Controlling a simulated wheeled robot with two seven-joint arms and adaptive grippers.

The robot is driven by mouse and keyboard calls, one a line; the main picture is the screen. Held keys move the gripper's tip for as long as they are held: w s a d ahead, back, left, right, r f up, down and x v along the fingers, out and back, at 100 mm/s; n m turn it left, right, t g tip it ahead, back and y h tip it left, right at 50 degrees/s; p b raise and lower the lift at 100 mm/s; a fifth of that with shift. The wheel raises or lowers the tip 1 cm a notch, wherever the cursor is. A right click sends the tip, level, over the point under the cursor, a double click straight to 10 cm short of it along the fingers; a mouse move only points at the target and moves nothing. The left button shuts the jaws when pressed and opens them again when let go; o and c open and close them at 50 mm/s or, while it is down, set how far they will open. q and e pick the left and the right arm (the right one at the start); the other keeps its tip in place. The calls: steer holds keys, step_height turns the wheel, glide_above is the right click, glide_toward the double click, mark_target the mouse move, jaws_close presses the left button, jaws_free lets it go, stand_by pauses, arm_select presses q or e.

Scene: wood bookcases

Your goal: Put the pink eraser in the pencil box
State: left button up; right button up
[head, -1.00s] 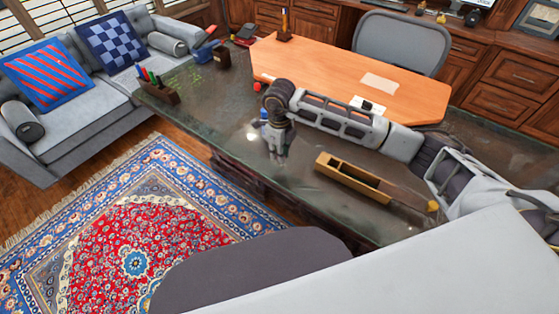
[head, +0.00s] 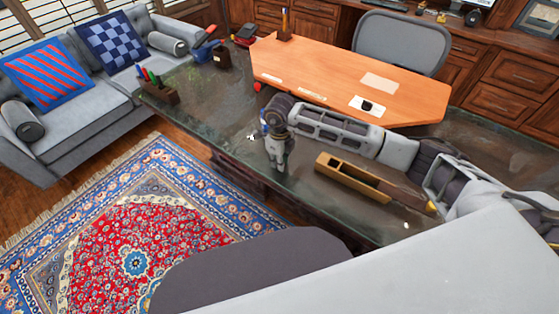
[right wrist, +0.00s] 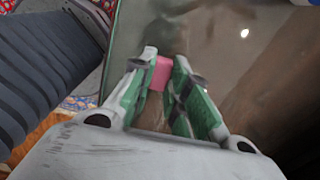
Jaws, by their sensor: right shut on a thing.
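The pink eraser (right wrist: 161,73) shows in the right wrist view between the tips of my right gripper (right wrist: 164,66), whose green-padded fingers are shut on it. In the head view my right gripper (head: 278,167) points down over the dark glass desk top, close to its front edge, left of the pencil box. The eraser cannot be made out there. The pencil box (head: 354,182) is a long, narrow wooden box with an open top and a dark inside. Its right end, near a brown flat part (head: 410,197), lies below my forearm. My left gripper is not in view.
The dark glass desk top (head: 215,110) has clear room left of the gripper. A pen holder (head: 160,91) and a dark cup (head: 221,56) stand at its far left. An orange wood top (head: 330,75) with papers lies behind my arm.

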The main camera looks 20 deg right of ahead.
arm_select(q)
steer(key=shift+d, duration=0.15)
arm_select(e)
steer(key=shift+f, duration=0.1)
steer(key=shift+f, duration=0.1)
steer(key=o, duration=0.9)
steer(key=shift+c, duration=0.2)
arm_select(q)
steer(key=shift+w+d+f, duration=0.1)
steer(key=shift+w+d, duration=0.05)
arm_select(e)
step_height(320, 180, up, 14)
steer(key=shift+s, duration=0.2)
